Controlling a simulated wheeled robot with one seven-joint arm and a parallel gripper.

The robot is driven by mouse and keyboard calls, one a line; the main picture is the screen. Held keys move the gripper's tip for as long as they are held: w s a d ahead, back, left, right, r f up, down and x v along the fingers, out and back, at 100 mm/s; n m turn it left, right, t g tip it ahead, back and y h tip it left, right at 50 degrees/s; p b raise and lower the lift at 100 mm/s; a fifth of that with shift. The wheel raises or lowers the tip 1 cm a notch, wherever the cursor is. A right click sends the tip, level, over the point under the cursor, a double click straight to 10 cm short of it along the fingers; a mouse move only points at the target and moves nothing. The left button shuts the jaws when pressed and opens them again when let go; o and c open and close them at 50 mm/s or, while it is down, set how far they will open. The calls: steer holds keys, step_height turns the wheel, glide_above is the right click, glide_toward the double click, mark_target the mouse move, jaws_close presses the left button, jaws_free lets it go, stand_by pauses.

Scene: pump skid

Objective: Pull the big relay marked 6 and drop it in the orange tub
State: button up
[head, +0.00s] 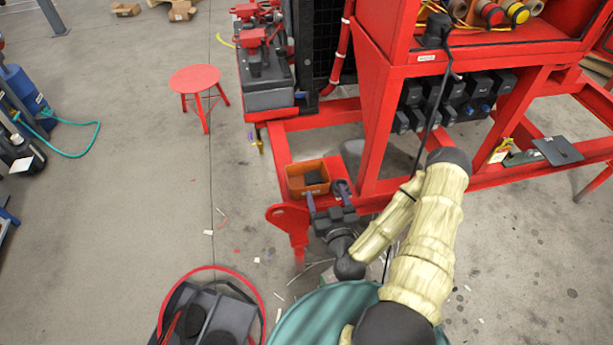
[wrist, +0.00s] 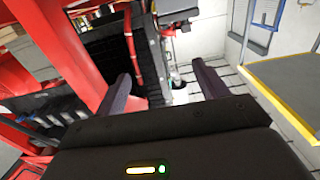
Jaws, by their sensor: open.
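The orange tub (head: 294,188) sits on the red skid frame, with a dark block (head: 314,178) inside it; I cannot tell any mark on the block. My gripper (head: 327,192) is open, with nothing seen between its fingers, close to the tub's front right side in the head view. Its two fingers also show in the wrist view (wrist: 162,82). Black relays (head: 455,95) hang in rows under the red cabinet, to the right of my gripper. They also show at the left of the wrist view (wrist: 62,108). Their numbers are too small to read, so I cannot pick out relay 6.
A black cable (head: 431,115) hangs from the cabinet in front of the relays. A red post (head: 380,120) stands between the tub and the relays. A red stool (head: 196,80) and a dark battery-like unit (head: 268,90) stand further left. Open floor lies left.

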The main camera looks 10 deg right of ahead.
steer(key=shift+s+p, duration=0.9)
steer(key=shift+s, duration=0.6)
steer(key=shift+a, duration=0.15)
steer(key=w+a+f+n+g+y, duration=0.1)
steer(key=w+a+n+g+y, duration=0.1)
steer(key=a+n+g+y, duration=0.35)
steer(key=s+d+r+m+g+h, duration=0.25)
steer(key=s+r+g, duration=0.25)
steer(key=r, duration=0.5)
steer(key=s+d+r+m+g+h, duration=0.1)
steer(key=s+r+m+g+h, duration=0.3)
steer(key=r, duration=0.5)
step_height(320, 180, up, 14)
steer(key=s+n+y+p, duration=0.1)
steer(key=p, duration=1.3)
steer(key=shift+s+g, duration=0.2)
steer(key=shift+g, duration=0.25)
